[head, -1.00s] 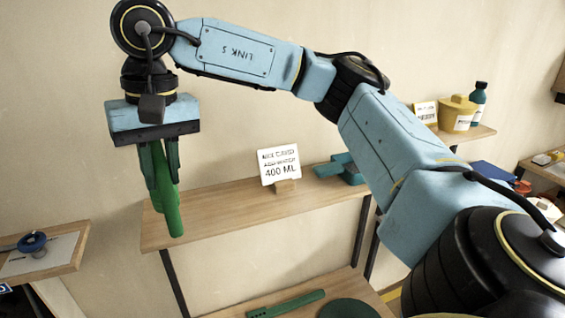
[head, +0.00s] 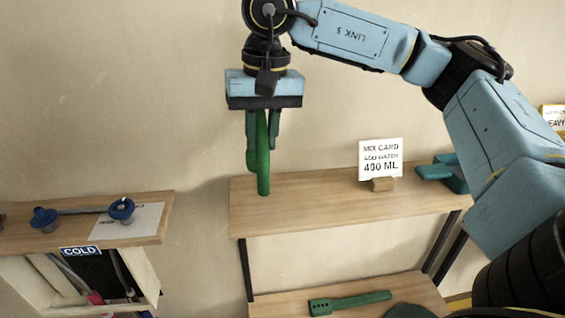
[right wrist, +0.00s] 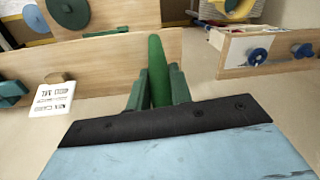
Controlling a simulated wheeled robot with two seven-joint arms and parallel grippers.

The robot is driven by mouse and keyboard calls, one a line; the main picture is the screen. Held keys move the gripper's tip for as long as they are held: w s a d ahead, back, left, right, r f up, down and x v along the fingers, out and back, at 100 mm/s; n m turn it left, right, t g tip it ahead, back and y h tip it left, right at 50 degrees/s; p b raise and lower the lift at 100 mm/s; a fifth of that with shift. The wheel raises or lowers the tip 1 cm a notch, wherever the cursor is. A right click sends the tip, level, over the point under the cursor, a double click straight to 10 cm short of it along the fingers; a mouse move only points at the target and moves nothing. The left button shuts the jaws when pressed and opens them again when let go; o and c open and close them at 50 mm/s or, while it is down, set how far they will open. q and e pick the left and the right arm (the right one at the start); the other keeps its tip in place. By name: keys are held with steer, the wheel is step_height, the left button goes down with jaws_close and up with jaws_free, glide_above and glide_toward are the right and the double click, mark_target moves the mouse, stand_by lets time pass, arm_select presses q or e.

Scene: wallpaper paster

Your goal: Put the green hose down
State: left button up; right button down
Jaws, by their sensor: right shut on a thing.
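The green hose (head: 263,165) hangs upright from my right gripper (head: 263,140), which is shut on it. Its lower end shows in front of the left part of the upper wooden shelf (head: 330,205). I cannot tell whether the end touches the shelf. In the right wrist view the hose (right wrist: 158,70) sticks out between the fingers of the right gripper (right wrist: 158,88), toward the shelf board (right wrist: 120,62). My left gripper is not in view.
A mix card (head: 380,158) stands on the shelf, with a teal object (head: 445,173) to its right. A green strap-like tool (head: 348,303) lies on the lower shelf. A left counter carries blue taps (head: 121,209) and a COLD label (head: 80,251). The shelf between hose and card is clear.

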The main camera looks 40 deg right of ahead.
step_height(320, 180, down, 8)
steer(key=shift+w+r+p, duration=0.15)
steer(key=shift+r+p, duration=0.1)
steer(key=shift+p, duration=0.1)
steer(key=c, duration=1.3)
jaws_free()
steer(key=shift+o, duration=0.2)
steer(key=r, duration=0.4)
steer(key=r+b, duration=0.1)
steer(key=r, duration=0.3)
steer(key=d+r, duration=0.1)
steer(key=r, duration=0.3)
steer(key=shift+s, duration=0.4)
